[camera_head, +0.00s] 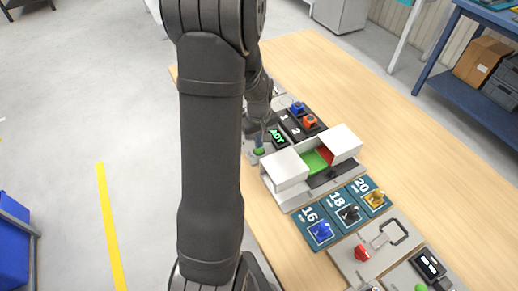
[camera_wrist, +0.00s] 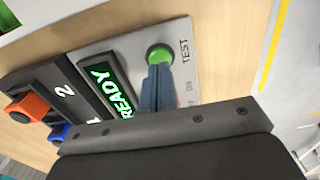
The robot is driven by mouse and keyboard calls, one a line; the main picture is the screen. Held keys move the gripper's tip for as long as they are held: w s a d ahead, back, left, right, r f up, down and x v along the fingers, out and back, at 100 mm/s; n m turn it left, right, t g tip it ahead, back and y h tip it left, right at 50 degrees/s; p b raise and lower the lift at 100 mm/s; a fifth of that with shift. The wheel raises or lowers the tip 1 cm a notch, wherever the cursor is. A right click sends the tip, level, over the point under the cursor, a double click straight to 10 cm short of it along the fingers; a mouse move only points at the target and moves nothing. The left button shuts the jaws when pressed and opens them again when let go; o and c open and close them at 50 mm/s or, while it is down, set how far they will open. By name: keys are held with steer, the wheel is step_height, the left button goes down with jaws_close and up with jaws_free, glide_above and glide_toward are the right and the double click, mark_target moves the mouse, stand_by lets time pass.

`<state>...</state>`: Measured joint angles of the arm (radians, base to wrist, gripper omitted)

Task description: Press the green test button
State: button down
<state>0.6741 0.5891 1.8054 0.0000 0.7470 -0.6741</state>
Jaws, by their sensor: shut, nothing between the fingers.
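The green test button (camera_wrist: 158,54) sits on a light grey panel (camera_wrist: 205,62) marked TEST. A display (camera_wrist: 108,88) beside it reads READY in green. My gripper (camera_wrist: 157,72) is shut and empty, its fingertips at the near edge of the button in the wrist view and covering part of it. I cannot tell whether they touch it. In the head view the green button (camera_head: 259,152) shows just below my gripper (camera_head: 258,144), left of the lit display (camera_head: 277,136). My arm hides part of that panel.
Blue (camera_head: 297,108) and orange (camera_head: 310,122) knobs stand on a black panel marked 1 and 2. A fixture with white blocks (camera_head: 286,168) stands close by. Tiles 16, 18 and 20 carry blue (camera_head: 321,232), black and yellow knobs. A red knob (camera_head: 361,253) stands further right. The table's far side is clear.

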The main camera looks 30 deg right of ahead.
mark_target(259, 150)
steer(key=shift+f, duration=0.25)
stand_by(0.4)
steer(key=shift+f, duration=0.65)
steer(key=shift+r, duration=3.55)
steer(key=c, duration=2.2)
jaws_free()
